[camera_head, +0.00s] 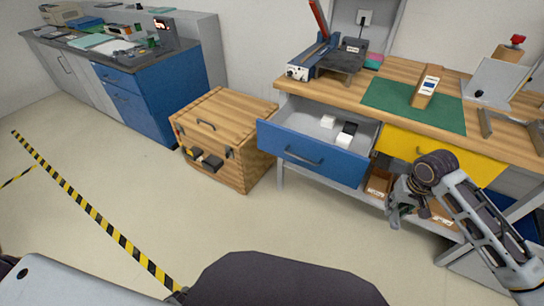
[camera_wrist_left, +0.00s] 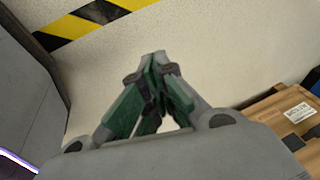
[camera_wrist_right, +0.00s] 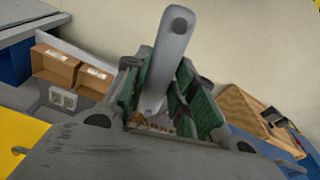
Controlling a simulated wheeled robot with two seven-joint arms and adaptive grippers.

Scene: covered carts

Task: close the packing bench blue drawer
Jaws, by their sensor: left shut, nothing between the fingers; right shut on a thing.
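The packing bench's blue drawer (camera_head: 312,157) is pulled out at the bench's left end, its dark handle on the front. White blocks and a dark one lie inside. My right gripper (camera_head: 398,212) is right of and below the drawer front, apart from it. In the right wrist view its fingers are shut on a grey bar (camera_wrist_right: 172,55) with a rounded, holed end; I cannot tell what it is. My left gripper (camera_wrist_left: 157,62) is shut and empty above the floor in the left wrist view; the head view does not show its fingers.
A yellow drawer (camera_head: 440,152) sits right of the blue one, with brown boxes (camera_head: 378,185) below. A wooden crate (camera_head: 228,135) stands left of the open drawer. Striped tape (camera_head: 90,210) marks the floor, which is clear in front of the crate.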

